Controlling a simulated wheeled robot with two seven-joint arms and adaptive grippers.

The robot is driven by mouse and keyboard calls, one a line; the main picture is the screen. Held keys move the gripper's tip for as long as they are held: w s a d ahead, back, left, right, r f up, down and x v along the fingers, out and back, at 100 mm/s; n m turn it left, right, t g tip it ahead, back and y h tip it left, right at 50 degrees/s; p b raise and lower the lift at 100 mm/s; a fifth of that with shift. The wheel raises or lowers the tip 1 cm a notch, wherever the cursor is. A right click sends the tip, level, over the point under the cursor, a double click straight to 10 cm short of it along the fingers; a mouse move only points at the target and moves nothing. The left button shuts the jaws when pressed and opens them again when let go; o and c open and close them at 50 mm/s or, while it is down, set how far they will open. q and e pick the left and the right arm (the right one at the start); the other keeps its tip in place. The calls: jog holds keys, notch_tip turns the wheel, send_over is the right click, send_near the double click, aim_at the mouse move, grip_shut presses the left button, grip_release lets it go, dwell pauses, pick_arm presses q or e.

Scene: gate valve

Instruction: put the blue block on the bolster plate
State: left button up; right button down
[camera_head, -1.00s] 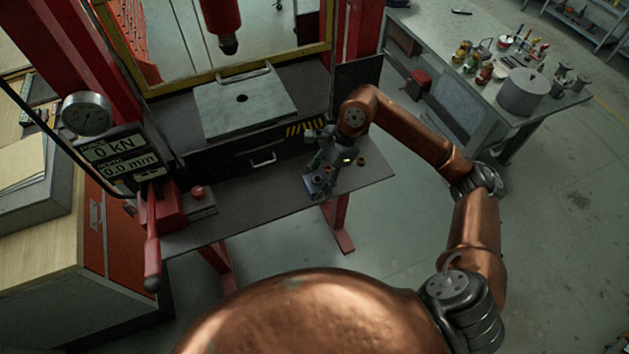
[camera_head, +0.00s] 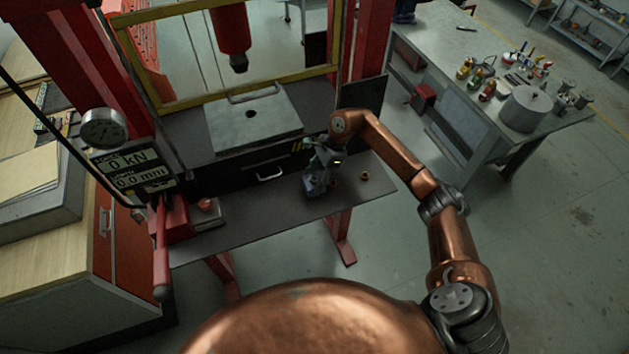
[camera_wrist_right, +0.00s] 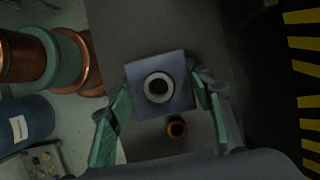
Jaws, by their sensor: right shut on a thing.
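The blue block (camera_wrist_right: 172,101), square with a pale ring around a dark hole in its top, sits between the two fingers of my right gripper (camera_wrist_right: 162,98) in the right wrist view. The fingers press on its left and right sides. In the head view my right gripper (camera_head: 317,176) is shut on the block (camera_head: 316,188) at the front bench; whether the block is clear of the surface I cannot tell. The grey bolster plate (camera_head: 270,124), with a dark central hole and a handle at its back, lies bare behind and left of the gripper, under the red ram. My left gripper is out of view.
The dark bench (camera_head: 255,216) holds a small copper ring (camera_head: 364,175) right of the gripper. A red lever (camera_head: 161,250) and a gauge (camera_head: 104,128) stand at left. The yellow frame (camera_head: 225,93) borders the press opening. A black-yellow striped edge (camera_wrist_right: 307,100) shows beside the gripper.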

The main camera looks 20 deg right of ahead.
aim_at(313, 186)
jog(key=shift+w+f+p, duration=0.2)
jog(key=shift+f+p, duration=0.6)
jog(key=shift+f, duration=0.65)
jog(key=shift+f, duration=0.15)
jog(key=c, duration=1.4)
grip_release()
jog(key=shift+s+f, duration=0.1)
jog(key=o, duration=0.4)
jog(key=shift+o, duration=0.2)
